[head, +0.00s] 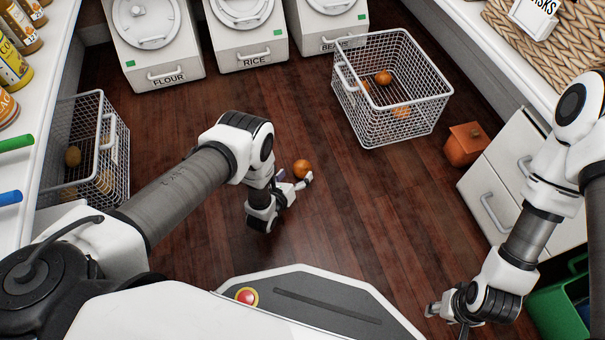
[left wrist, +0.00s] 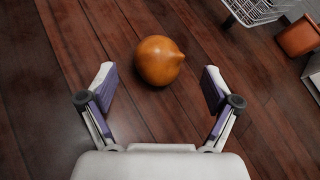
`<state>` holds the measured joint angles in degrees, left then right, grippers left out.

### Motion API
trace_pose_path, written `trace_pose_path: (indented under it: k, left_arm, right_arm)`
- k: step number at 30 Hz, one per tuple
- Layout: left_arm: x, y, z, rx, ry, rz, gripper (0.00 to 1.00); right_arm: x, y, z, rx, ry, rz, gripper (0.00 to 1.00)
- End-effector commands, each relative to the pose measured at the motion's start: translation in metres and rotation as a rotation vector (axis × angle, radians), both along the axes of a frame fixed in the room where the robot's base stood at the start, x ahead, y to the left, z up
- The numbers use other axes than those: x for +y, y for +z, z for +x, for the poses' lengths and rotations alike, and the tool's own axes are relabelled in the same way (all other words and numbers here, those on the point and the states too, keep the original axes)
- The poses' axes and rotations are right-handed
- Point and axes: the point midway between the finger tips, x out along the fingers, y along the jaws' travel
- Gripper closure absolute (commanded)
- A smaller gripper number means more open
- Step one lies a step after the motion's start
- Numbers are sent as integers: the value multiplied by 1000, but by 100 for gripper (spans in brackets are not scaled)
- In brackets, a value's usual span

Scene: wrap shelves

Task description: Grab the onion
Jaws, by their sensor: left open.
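An orange-brown onion (head: 302,168) lies on the dark wooden floor in the head view. It also shows in the left wrist view (left wrist: 158,61), just beyond and between my fingertips. My left gripper (head: 294,182) is open and empty, low over the floor beside the onion; its two spread fingers show in the left wrist view (left wrist: 157,80). My right gripper (head: 446,318) is at the bottom right of the head view, away from the onion; its fingers are too small and partly hidden to tell open from shut.
A white wire basket (head: 405,132) with several onions stands at the upper right. Another wire basket (head: 112,150) is at the left. White bins (head: 160,72) line the back. A terracotta pot (head: 464,146) stands by white drawers (head: 490,200). A green crate (head: 560,305) is at lower right.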

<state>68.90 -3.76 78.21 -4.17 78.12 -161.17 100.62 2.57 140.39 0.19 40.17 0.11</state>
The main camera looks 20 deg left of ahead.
Motion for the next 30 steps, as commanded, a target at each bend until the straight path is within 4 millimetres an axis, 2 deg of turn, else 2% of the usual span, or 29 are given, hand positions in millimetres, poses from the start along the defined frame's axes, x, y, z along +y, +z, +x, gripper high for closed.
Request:
trace_pose_path:
  k: [1, 3, 7, 12, 14, 18, 30]
  left_arm:
    - [-1, -13, 10, -3, 0, 0, 11]
    - [-2, -15, 22, -3, 0, 0, 11]
    - [-4, -16, 33, 1, 0, -1, 11]
    - [-4, -13, 33, 2, 1, -1, 11]
    - [-4, -13, 33, 2, 1, -1, 29]
    - [-4, -13, 33, 2, 1, -1, 78]
    - [-2, -10, 35, 2, 2, -1, 80]
  right_arm:
    - [0, -19, 0, -1, -2, 0, 60]
    - [0, -27, 1, -3, -4, -1, 60]
    - [-1, -31, 2, -7, -3, -1, 60]
    - [-1, -28, 3, -8, -3, -1, 60]
    - [-1, -28, 3, -8, -3, -1, 60]
    - [-1, -29, 3, -7, -3, -1, 60]
    - [-1, -27, 2, -6, -3, -1, 60]
